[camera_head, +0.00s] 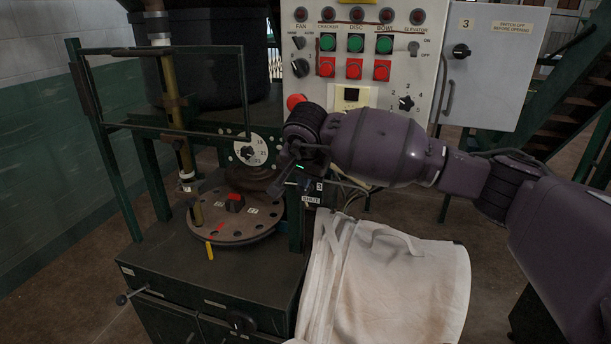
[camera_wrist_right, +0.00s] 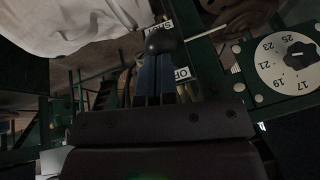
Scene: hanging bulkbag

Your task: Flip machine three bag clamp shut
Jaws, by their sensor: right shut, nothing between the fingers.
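The white bulk bag (camera_head: 400,275) hangs at the lower middle, under a label marked 3 and a plate reading SHUT (camera_head: 311,199). My right gripper (camera_head: 283,182) is shut and empty, pointing down and left beside these labels. In the right wrist view, a black ball knob (camera_wrist_right: 161,40) of the clamp lever is just beyond my closed fingertips (camera_wrist_right: 155,65); I cannot tell whether they touch it. A thin rod (camera_wrist_right: 206,33) runs right from near the knob. A partly hidden label starting with OP (camera_wrist_right: 182,73) is beside the fingers. My left gripper is not in view.
A round dial (camera_head: 249,150) is left of my right gripper. A rusty disc with holes (camera_head: 262,219) sits on the green machine (camera_head: 210,280). The control panel (camera_head: 352,75) stands behind my right arm. A green frame rises at the left.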

